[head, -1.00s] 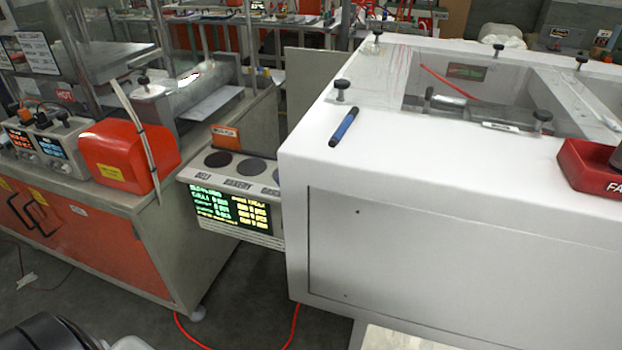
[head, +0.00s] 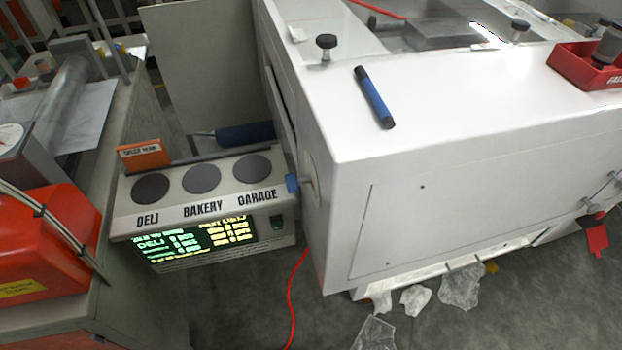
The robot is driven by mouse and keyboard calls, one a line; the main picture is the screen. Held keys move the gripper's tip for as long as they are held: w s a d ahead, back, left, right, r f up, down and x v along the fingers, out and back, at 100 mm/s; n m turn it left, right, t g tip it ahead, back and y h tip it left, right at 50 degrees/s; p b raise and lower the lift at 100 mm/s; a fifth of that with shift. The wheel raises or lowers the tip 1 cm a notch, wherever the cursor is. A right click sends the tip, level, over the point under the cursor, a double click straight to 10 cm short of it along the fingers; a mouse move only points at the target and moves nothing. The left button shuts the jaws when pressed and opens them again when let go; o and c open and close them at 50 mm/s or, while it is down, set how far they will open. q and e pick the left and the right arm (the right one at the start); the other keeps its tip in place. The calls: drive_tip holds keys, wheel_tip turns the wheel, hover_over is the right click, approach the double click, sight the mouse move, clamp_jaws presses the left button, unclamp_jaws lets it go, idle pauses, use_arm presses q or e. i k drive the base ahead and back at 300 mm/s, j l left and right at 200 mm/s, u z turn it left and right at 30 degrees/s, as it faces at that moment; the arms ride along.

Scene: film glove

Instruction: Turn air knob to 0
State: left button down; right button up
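No label reading "air" can be made out. A small blue knob (head: 292,184) sticks out on a short stem from the left side of the white machine (head: 450,125), close to the right end of the DELI / BAKERY / GARAGE box (head: 208,200). A pale round plate shows behind its stem. I cannot tell whether it is the air knob, and its setting is not readable. Neither of my grippers is in view.
A blue marker (head: 375,97) and black thumbscrews lie or stand on the white top. A red tray (head: 590,68) is at the right. A red container (head: 40,240) sits on the left bench. Red cable and clear plastic scraps lie on the floor.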

sight(293, 183)
drive_tip(key=k+j+u, duration=0.2)
drive_tip(key=j, duration=0.45)
drive_tip(key=j+u, duration=0.15)
drive_tip(key=j, duration=0.55)
